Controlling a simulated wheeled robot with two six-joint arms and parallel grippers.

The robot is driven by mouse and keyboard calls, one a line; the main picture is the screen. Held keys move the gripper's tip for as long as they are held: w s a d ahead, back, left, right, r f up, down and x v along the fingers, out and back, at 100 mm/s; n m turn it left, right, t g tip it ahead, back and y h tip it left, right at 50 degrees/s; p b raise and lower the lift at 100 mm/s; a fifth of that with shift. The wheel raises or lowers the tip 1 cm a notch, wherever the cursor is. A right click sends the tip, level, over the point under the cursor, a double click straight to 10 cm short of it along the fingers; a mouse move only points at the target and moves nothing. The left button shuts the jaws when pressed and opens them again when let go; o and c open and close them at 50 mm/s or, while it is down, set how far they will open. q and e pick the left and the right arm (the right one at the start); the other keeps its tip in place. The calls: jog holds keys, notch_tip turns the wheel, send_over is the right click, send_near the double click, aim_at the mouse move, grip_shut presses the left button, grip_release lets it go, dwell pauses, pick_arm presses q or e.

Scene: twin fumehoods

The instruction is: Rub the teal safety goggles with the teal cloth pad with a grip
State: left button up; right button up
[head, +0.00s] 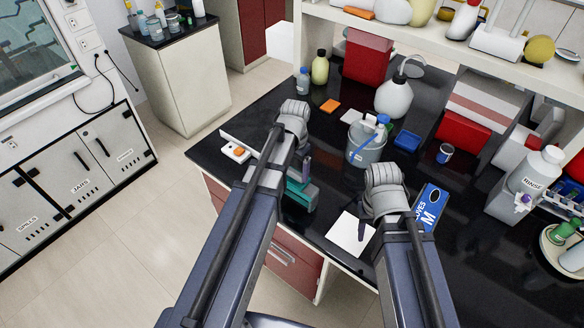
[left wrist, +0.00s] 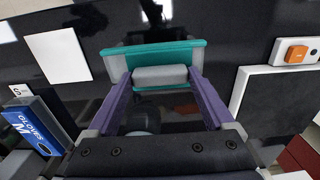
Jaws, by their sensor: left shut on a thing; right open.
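The teal cloth pad (head: 302,195) is in the head view near the front edge of the black bench. My left gripper (head: 305,177) is shut on this grip, with a purple finger on each side. My right gripper (head: 388,222) is open above the bench, between a white sheet and the gloves box; no object shows in it.
The white sheet (head: 350,232) lies right of the pad, with the blue gloves box (head: 430,207) beyond. A white device with an orange part (head: 236,151) lies to the left. A grey bucket (head: 366,145) and white wash bottle (head: 394,98) stand behind.

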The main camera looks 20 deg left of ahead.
pick_arm(q)
jog(key=shift+s+d+r, duration=0.1)
jog(key=shift+s+d, duration=0.1)
jog(key=shift+d, duration=0.4)
jog(key=shift+s+d, duration=0.2)
jog(key=shift+d, duration=0.35)
jog(key=shift+s+d, duration=0.3)
jog(key=shift+d, duration=0.55)
jog(key=shift+s+d, duration=0.3)
jog(key=shift+d, duration=0.5)
notch_tip(320, 180, up, 6)
jog(key=p, duration=0.6)
